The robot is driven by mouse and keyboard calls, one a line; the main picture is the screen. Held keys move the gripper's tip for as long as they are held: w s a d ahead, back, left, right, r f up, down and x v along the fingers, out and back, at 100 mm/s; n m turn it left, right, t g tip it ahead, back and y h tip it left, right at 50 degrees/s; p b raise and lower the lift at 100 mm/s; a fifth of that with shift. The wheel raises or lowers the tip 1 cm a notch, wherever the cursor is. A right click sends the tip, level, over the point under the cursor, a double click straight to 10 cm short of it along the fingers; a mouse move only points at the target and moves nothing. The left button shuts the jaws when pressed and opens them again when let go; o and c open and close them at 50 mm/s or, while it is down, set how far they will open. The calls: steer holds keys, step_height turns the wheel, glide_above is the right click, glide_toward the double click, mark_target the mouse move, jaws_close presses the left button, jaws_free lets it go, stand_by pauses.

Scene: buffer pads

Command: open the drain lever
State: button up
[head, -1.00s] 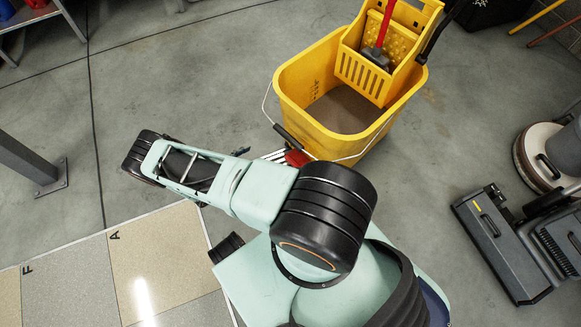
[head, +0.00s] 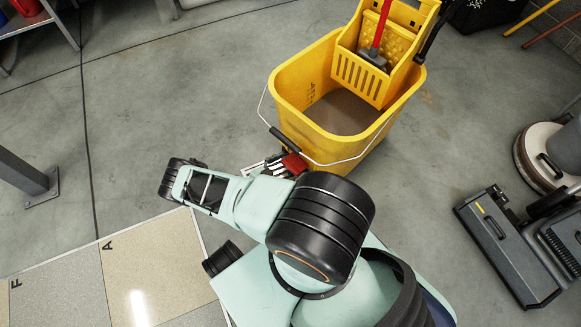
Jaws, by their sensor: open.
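The yellow mop bucket (head: 290,90) stands on the floor at the upper middle of the head view. A red part (head: 294,163), which looks like the drain lever, sits low on the bucket's near left side. My gripper (head: 277,167) shows only in part beside the red part, on its left, just beyond my arm. It is open. My arm link hides the rest of the gripper, and I cannot tell whether a finger touches the red part.
The bucket's wire handle with a black grip (head: 284,139) hangs over the near side, just above the red part. A yellow wringer (head: 372,75) with a red-handled tool sits in the bucket. A floor-cleaning machine (head: 510,245) stands at right. The floor at left is open.

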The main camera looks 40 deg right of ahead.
mark_target(297, 161)
steer(key=shift+d+f, duration=0.1)
steer(key=shift+d, duration=0.1)
steer(key=c, duration=1.2)
steer(key=shift+o, duration=0.2)
steer(key=shift+r+y+p, duration=0.4)
steer(key=shift+r+p, duration=0.1)
steer(key=shift+p, duration=0.35)
steer(key=y+p, duration=0.1)
steer(key=r+y+p, duration=0.1)
steer(key=shift+d+p, duration=0.25)
steer(key=shift+p, duration=0.15)
steer(key=y+p, duration=0.2)
steer(key=p, duration=0.1)
steer(key=shift+w+d+r+g, duration=0.1)
steer(key=shift+d+r+g, duration=0.2)
steer(key=shift+r+g, duration=0.1)
steer(key=shift+d+y+p, duration=0.1)
steer(key=shift+y+p, duration=0.35)
steer(key=shift+y, duration=0.15)
